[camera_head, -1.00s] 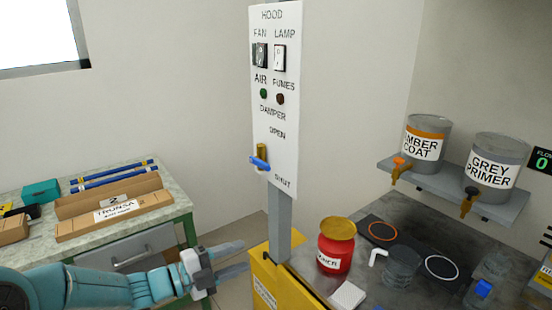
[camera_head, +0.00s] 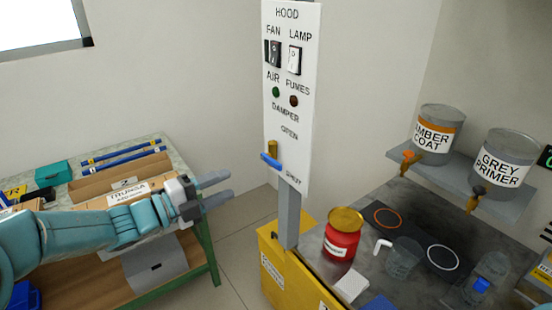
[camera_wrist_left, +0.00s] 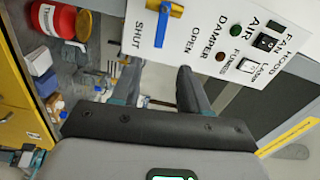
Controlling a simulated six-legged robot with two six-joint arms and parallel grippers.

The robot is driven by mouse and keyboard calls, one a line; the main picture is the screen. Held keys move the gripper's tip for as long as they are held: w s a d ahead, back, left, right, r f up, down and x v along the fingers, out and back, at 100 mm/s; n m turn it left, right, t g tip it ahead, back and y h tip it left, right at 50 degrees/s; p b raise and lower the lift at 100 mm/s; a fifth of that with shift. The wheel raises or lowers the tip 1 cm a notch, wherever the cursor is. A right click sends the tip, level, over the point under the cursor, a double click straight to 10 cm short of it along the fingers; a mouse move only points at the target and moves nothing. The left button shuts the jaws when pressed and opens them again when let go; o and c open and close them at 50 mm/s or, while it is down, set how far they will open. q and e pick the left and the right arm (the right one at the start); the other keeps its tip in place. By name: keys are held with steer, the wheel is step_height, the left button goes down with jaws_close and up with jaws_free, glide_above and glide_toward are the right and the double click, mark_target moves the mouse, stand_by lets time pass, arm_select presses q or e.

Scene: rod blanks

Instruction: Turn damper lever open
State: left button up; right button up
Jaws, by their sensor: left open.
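The damper lever (camera_head: 271,160) has a blue handle on a brass pivot, low on the white hood panel (camera_head: 290,110). It sits at the panel's left edge, below and left of the OPEN label and left of the SHUT label. In the left wrist view the blue lever (camera_wrist_left: 162,26) shows at the top, ahead of the fingers. My left gripper (camera_head: 229,187) is open and empty, left of the lever and a little lower, apart from it. Its two fingers also show in the wrist view (camera_wrist_left: 160,72). My right gripper is out of view.
The panel stands on a grey post (camera_head: 289,218) by a yellow cabinet (camera_head: 272,275). A red can (camera_head: 342,240) and beakers stand on the bench to the right. A workbench (camera_head: 180,160) with boxes and blue rods lies behind my left arm.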

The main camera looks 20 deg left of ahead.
mark_target(274, 166)
arm_select(q)
steer(key=p+x, duration=0.4)
steer(key=x, duration=1)
steer(key=shift+w+d, duration=0.2)
steer(key=shift+d, duration=0.05)
jaws_close()
